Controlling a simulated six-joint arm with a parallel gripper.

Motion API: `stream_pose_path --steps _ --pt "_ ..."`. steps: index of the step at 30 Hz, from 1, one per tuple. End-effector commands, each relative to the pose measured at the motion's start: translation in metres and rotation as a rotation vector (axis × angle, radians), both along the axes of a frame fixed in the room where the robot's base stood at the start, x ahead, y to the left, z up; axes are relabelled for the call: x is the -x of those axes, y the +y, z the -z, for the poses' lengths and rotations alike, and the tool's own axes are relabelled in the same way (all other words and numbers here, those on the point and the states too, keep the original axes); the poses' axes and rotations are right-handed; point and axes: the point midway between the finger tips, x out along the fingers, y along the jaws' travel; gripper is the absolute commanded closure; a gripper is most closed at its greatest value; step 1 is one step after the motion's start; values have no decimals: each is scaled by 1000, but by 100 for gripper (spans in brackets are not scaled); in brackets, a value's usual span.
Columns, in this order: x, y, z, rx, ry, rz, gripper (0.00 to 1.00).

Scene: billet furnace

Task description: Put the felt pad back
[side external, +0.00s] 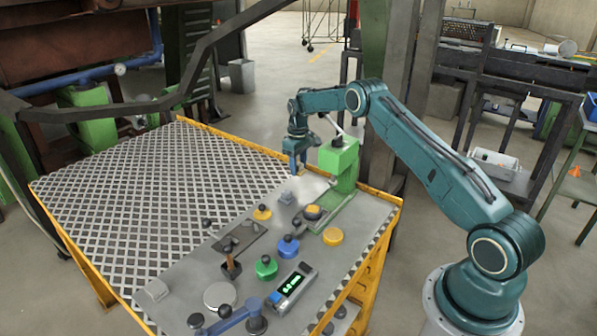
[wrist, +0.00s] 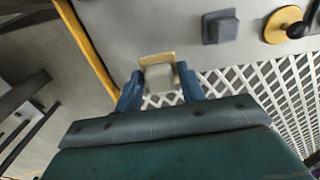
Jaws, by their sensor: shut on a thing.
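My gripper (side external: 297,168) points down over the back right part of the table, close beside the green press. In the wrist view my gripper (wrist: 158,85) has its two blue fingers on either side of a small pale grey block with a tan, flat edge, which looks like the felt pad (wrist: 158,73). The fingers are shut on it. In the side view the held piece is too small to make out. I cannot tell from the views how high it is above the table.
The green press (side external: 340,160) stands right beside my gripper. A small grey block (side external: 287,198) and a yellow disc with a black knob (side external: 262,213) sit nearby. Blue and green knobbed pieces, a display box (side external: 294,288) and a silver disc (side external: 220,296) crowd the front. The lattice surface (side external: 150,190) is clear.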

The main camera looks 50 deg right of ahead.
Motion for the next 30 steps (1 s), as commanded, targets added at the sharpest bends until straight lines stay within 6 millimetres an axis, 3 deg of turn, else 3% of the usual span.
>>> stream_pose_path --steps 11,22,30 --pt "0 0 11 0 0 0 79" --pt "0 0 48 0 -1 0 79" --pt "0 0 50 1 -2 0 79"
